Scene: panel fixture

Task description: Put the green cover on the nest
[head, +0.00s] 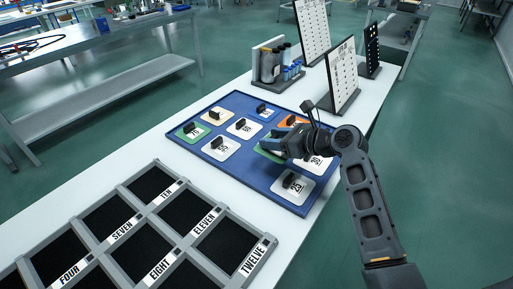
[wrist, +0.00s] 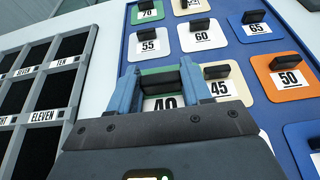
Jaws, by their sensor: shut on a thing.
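My gripper (head: 287,140) is over the blue tray and shut on the dark handle (wrist: 160,75) of a green-edged cover (head: 266,152) marked 40. This cover also shows in the wrist view (wrist: 163,103), partly hidden by my fingers; I cannot tell whether it is clear of the tray. A second green cover (head: 192,132), marked 70 in the wrist view (wrist: 148,13), lies in the tray's far-left part. The nests are black square pockets in a grey frame (head: 126,189), with labels including FOUR, SEVEN, TEN, EIGHT, ELEVEN and TWELVE. The visible pockets are empty.
The blue tray (head: 250,177) holds several other covers with upright handles, white, tan and orange (wrist: 286,78). Behind it stand a rack of bottles (head: 275,65) and upright panels (head: 342,77). A white strip of table separates tray and frame.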

